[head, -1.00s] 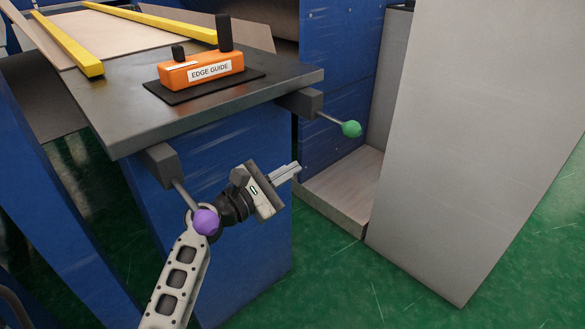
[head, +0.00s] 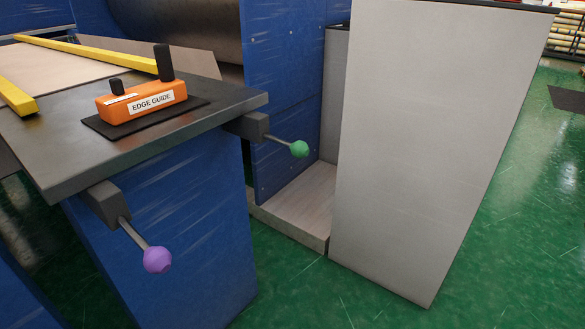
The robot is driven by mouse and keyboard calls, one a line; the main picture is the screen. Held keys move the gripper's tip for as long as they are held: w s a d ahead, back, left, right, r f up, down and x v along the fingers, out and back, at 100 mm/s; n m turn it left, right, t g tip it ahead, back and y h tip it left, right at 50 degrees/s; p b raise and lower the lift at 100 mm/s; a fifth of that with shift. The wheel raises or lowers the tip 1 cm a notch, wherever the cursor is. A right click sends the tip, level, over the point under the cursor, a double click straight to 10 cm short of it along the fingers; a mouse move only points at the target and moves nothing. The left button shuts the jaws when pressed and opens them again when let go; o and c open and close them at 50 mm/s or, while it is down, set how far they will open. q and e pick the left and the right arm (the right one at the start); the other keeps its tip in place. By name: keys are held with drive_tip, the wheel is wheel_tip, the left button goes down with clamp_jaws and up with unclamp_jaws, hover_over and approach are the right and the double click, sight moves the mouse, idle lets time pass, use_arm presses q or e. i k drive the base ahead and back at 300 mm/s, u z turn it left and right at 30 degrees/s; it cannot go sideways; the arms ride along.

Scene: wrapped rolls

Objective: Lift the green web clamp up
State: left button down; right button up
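The green web clamp (head: 299,149) is a lever with a green faceted knob on a thin metal rod. The rod comes out of a dark block (head: 248,125) under the right edge of the grey table. It points right and slightly downward. A second clamp with a purple knob (head: 157,260) sticks out of another block nearer the front and also slopes down. Neither of my grippers is in view, and nothing touches either knob.
A tall grey cabinet (head: 420,130) stands right of the green knob. Open green floor (head: 290,290) lies in front.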

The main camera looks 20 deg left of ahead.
sight(299, 149)
drive_tip(key=k, duration=0.7)
drive_tip(key=z, duration=0.3)
drive_tip(key=i, duration=1.6)
drive_tip(key=u, duration=0.4)
